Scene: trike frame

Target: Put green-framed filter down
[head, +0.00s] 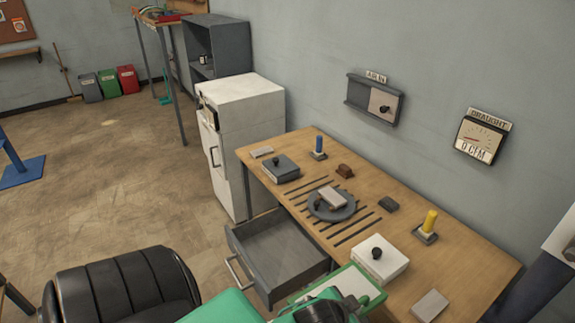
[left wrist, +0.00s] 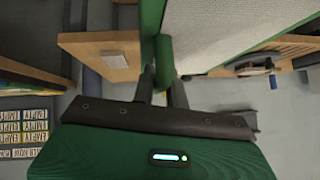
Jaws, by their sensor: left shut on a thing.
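The green-framed filter (head: 345,282) has a pale panel and is at the bottom of the head view, by the table's front edge and right of the open drawer. In the left wrist view the filter (left wrist: 225,35) fills the upper right, with its green frame edge running down to my fingers. My left gripper (left wrist: 163,88) is shut on the green frame edge. In the head view the gripper's dark body (head: 328,309) covers the filter's lower part. I cannot tell whether the filter touches the table. My right gripper is not in view.
The wooden table (head: 455,260) has slots (head: 352,232) with a round grey plate (head: 318,207) over them. A white knobbed box (head: 380,260), a grey knobbed box (head: 280,168), a yellow cylinder (head: 430,222) and small blocks stand around. The grey drawer (head: 280,262) is open and empty.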

